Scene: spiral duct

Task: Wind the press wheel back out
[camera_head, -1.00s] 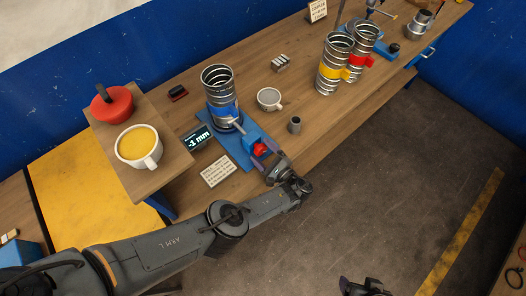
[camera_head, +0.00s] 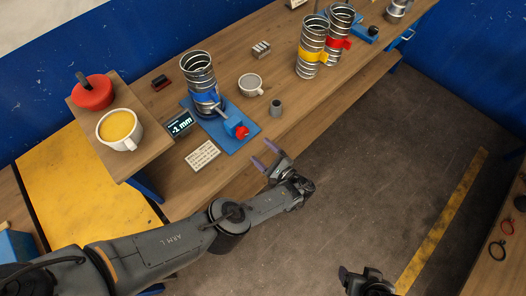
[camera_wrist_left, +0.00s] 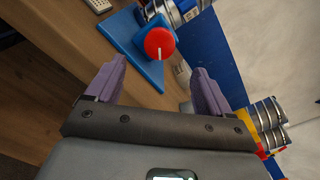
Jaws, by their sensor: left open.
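The press wheel is a red knob (camera_head: 242,132) on a blue block at the front end of a blue base plate (camera_head: 239,146). It also shows in the left wrist view, a red disc (camera_wrist_left: 159,43) with a white mark. A spiral metal duct (camera_head: 200,75) with a blue band stands upright at the back of the plate. A small display (camera_head: 180,124) beside it reads -1 mm. My left gripper (camera_head: 265,154) is open and empty, in front of the wheel and apart from it. My right gripper (camera_head: 362,280) is at the bottom edge; its jaws are unclear.
A cream card (camera_head: 202,155) lies left of the plate. A grey cup (camera_head: 276,107) and a white mug (camera_head: 250,85) stand to its right. Ducts with yellow (camera_head: 312,55) and red (camera_head: 337,42) bands stand farther right. A raised shelf at left holds a yellow-filled mug (camera_head: 120,129).

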